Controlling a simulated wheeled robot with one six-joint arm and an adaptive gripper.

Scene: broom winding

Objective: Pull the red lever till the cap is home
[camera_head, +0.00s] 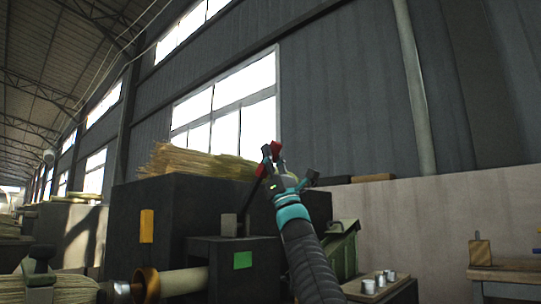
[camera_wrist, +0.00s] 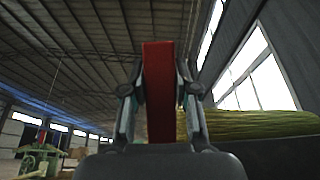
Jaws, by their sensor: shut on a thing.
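The red lever (camera_head: 271,150) stands up from the dark machine, its red grip at the top of a thin dark rod. My gripper (camera_head: 275,165) is at the red grip, at the end of my raised arm. In the wrist view the red lever (camera_wrist: 158,92) fills the space between the two fingers of my gripper (camera_wrist: 158,100), which is shut on it. A gold-rimmed ring (camera_head: 147,284) sits around a pale horizontal cylinder (camera_head: 184,281) at the lower left; I cannot tell whether it is the cap.
The dark machine (camera_head: 150,205) carries straw bundles (camera_head: 195,161) on top, and a green patch (camera_head: 242,260) marks its lower block. A bench (camera_head: 400,287) with several metal cylinders is right of my arm. A wooden table (camera_head: 510,272) stands far right.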

